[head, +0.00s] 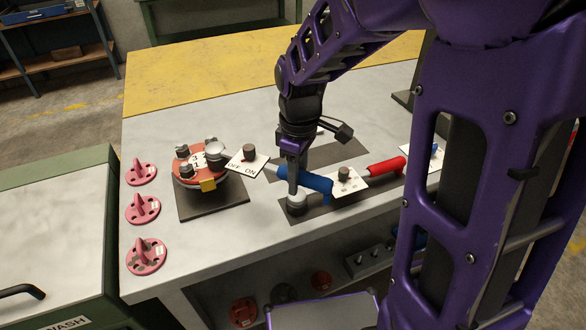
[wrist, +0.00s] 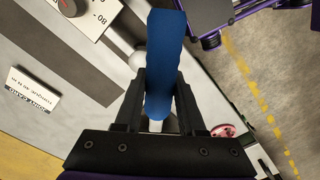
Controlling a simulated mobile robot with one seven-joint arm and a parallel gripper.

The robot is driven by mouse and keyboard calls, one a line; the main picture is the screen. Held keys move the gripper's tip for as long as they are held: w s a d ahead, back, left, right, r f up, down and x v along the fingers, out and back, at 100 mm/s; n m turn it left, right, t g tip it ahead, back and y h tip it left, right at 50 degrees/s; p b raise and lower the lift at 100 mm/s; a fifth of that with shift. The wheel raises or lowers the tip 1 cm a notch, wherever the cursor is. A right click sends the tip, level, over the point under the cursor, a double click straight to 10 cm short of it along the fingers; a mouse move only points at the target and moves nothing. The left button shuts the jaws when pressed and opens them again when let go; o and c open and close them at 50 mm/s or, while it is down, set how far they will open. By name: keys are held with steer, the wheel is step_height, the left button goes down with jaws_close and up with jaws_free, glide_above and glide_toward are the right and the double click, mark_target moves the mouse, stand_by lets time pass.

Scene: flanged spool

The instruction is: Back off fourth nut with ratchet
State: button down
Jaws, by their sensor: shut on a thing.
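The blue-handled ratchet (head: 318,184) is over the right half of the bench, beside a switch card. My gripper (head: 294,182) is shut on its blue handle. In the wrist view the blue handle (wrist: 165,60) runs between my gripper's two fingers (wrist: 158,108). A round silver end (head: 297,203) shows just below my gripper, low over a dark mat. The flanged spool (head: 190,178) stands on a dark plate to the left, apart from my gripper. Its orange-red top carries a white numbered label and several nuts or studs; which nut is the fourth I cannot tell.
An OFF/ON card with a knob (head: 248,158) lies between spool and gripper. Another knob card (head: 345,181) and a red-handled tool (head: 387,167) lie right. Three pink flanges (head: 142,208) line the bench's left edge. The bench front (head: 215,245) is clear.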

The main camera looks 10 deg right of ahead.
steer(key=shift+w+r, duration=0.1)
steer(key=shift+w+d, duration=0.15)
steer(key=shift+w, duration=0.25)
steer(key=shift+r+p, duration=0.1)
steer(key=shift+p, duration=0.2)
steer(key=shift+r+p, duration=0.8)
steer(key=shift+r, duration=2.1)
